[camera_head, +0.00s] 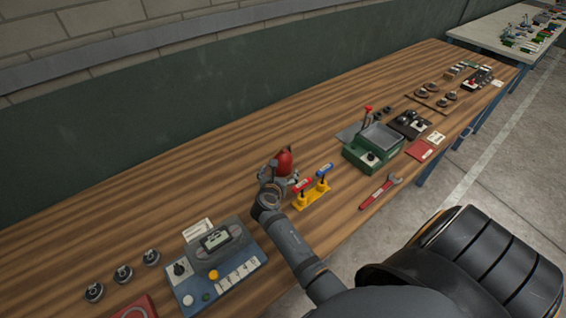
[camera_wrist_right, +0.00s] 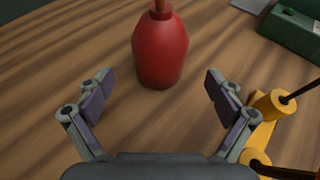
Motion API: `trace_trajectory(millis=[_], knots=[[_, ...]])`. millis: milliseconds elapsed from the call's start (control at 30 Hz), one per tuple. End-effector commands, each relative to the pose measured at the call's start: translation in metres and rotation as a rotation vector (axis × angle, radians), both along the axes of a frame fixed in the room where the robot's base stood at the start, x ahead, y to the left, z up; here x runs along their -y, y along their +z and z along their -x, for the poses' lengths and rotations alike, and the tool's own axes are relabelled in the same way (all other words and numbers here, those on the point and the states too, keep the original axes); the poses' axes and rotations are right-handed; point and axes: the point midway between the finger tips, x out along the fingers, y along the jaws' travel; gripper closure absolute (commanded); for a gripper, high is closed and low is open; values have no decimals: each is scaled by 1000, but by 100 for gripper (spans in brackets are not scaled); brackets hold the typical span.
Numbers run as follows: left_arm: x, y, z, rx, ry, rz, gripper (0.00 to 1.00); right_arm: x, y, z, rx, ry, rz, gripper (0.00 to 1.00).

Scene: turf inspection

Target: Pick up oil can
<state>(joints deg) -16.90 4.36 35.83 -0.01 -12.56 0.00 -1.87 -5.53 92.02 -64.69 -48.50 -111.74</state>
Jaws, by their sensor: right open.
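The red oil can (camera_head: 284,161) stands upright on the wooden bench, just beyond my right gripper in the head view. In the right wrist view the oil can (camera_wrist_right: 160,50) is ahead of the fingers, a little left of centre to centre, with its top cut off by the frame edge. My right gripper (camera_head: 271,174) is open and empty, and its arm hides part of the bench. In the right wrist view its two fingertips (camera_wrist_right: 157,76) are spread wide, with the can's base near the gap between them. My left gripper is not in view.
A yellow stand (camera_head: 311,195) with red and blue-handled tools is close to the right gripper's right side. Bare wood lies left of the can.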

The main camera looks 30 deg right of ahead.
Motion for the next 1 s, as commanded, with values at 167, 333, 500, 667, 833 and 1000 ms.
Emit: trace_trajectory(millis=[167,333,500,667,833,1000], knots=[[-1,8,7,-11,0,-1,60,16,1,-18,1,1,3,7],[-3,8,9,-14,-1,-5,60,32,-11,-34,-1,0,1,7],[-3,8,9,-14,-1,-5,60,35,-13,-37,0,1,-2,7],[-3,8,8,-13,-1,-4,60,35,-12,-36,0,1,-2,15],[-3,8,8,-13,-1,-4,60,34,-12,-36,0,1,-2,38],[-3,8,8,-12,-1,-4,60,34,-13,-36,0,1,-2,61]])
